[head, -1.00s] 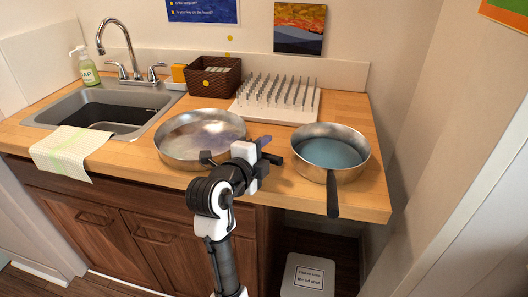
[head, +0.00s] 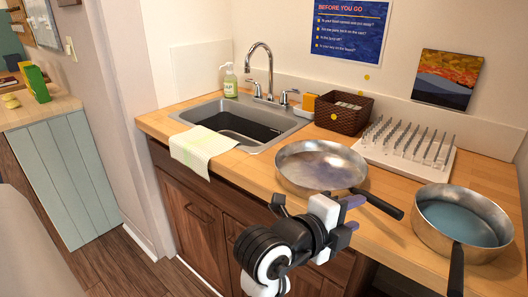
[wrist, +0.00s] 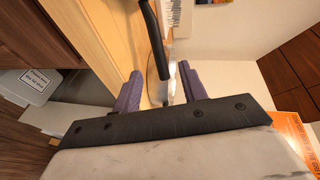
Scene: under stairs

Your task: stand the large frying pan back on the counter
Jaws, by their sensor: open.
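The large frying pan (head: 318,160) is wide, shallow and silver. In the head view it rests upright on the wooden counter (head: 262,170), with its black handle (head: 382,205) pointing right and towards the front edge. My gripper (head: 352,213) is open and empty, in front of the pan near the counter's front edge. The wrist view shows my two purple fingers apart (wrist: 160,90). A black handle (wrist: 150,30) and a metal pan edge appear beyond and between them there; I cannot tell which pan they belong to.
A deeper pan (head: 430,235) with a blue inside stands to the right, handle towards the front. A pegged rack (head: 440,158) and brown basket (head: 343,122) stand behind. The sink (head: 225,112) and a cloth (head: 200,152) are left. A white bin (wrist: 28,85) is below.

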